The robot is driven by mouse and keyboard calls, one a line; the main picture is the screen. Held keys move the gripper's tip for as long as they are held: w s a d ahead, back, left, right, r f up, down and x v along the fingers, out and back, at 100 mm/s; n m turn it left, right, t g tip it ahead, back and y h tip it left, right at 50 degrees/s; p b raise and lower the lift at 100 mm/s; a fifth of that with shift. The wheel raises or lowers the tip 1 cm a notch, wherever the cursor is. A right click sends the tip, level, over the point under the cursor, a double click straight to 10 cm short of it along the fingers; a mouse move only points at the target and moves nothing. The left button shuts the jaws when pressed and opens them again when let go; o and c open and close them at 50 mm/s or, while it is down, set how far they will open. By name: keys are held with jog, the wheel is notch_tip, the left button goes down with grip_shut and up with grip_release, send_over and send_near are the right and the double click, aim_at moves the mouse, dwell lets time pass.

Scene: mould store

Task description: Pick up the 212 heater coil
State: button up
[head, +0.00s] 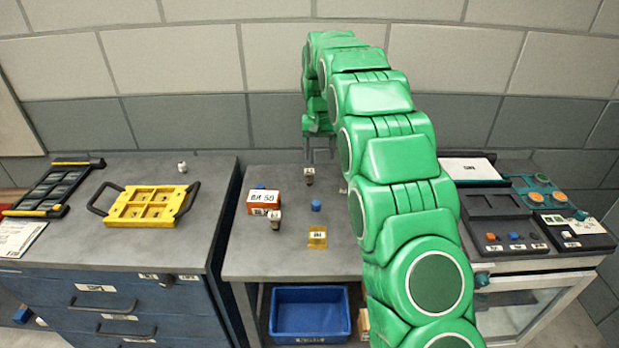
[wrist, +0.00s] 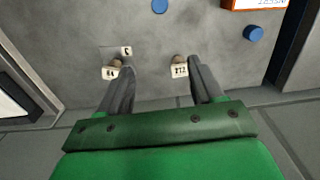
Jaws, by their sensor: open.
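The 212 heater coil (wrist: 177,59) shows in the wrist view as a small brown piece with a white tag reading 212. It stands on the grey bench top, just inside the right fingertip. In the head view it appears to be the small brown piece (head: 309,174) near the back of the middle bench. My gripper (wrist: 160,72) is open, with nothing held. Its fingers point down at the bench, and in the head view it hangs near the wall (head: 319,146). Whether a finger touches the coil I cannot tell.
A similar tagged piece (wrist: 113,66) stands by the left fingertip, its number unclear. An orange box (head: 263,208), another tagged piece (head: 274,218), a blue piece (head: 316,205) and a yellow block (head: 317,238) share the bench. The wall is close behind.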

send_over(309, 171)
jog(key=f, duration=0.6)
jog(key=shift+a+f, duration=0.3)
jog(key=shift+a, duration=0.05)
jog(key=shift+d+f, duration=0.2)
jog(key=shift+f, duration=1.75)
jog(key=shift+d+f, duration=0.2)
jog(key=shift+f, duration=1.7)
jog(key=c, duration=1.1)
jog(key=shift+r, duration=0.15)
